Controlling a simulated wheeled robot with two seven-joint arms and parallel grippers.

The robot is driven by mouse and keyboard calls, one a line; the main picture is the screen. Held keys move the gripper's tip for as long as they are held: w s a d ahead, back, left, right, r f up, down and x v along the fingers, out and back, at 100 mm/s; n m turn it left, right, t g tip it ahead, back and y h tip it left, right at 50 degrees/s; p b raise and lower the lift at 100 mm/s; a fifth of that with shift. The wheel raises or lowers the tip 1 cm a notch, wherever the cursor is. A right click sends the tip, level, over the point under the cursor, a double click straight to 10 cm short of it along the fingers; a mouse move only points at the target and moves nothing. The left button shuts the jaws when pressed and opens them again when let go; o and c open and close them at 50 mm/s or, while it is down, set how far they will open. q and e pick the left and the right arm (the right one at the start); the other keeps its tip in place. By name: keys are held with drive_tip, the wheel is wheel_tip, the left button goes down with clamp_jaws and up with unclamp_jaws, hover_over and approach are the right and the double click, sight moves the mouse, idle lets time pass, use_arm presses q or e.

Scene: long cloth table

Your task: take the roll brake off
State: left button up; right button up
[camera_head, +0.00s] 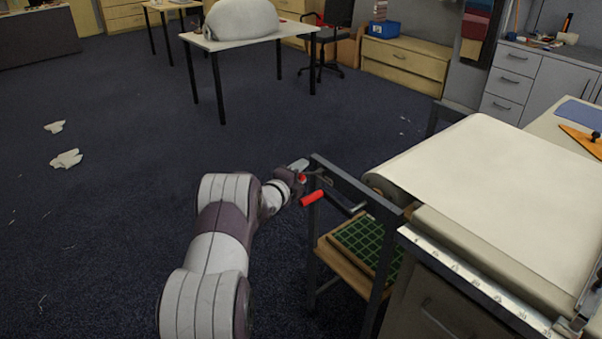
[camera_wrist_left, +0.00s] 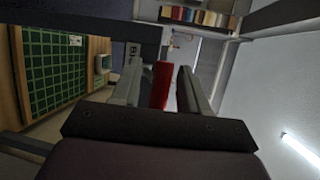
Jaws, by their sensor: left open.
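My left gripper (camera_head: 303,174) reaches from the left to the near left post of the dark roll frame (camera_head: 338,172). In the left wrist view its two fingers (camera_wrist_left: 160,88) are apart, with a red handle (camera_wrist_left: 161,84) showing between them. I cannot tell whether they touch it. A small red part (camera_head: 302,178) shows at the fingers in the head view. Just below is a red grip (camera_head: 313,198) on a metal rod. Which red part is the roll brake is not certain. A label starting "BR" (camera_wrist_left: 131,54) is partly hidden behind a finger. My right gripper is out of view.
A cream cloth roll (camera_head: 385,187) lies in the frame, its sheet spread over the long table (camera_head: 560,285). A ruler edge (camera_head: 480,285) runs along the near side. A green gridded mat (camera_head: 365,240) lies on the lower shelf.

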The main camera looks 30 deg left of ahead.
use_arm(q)
drive_tip(key=shift+w, duration=0.4)
clamp_jaws()
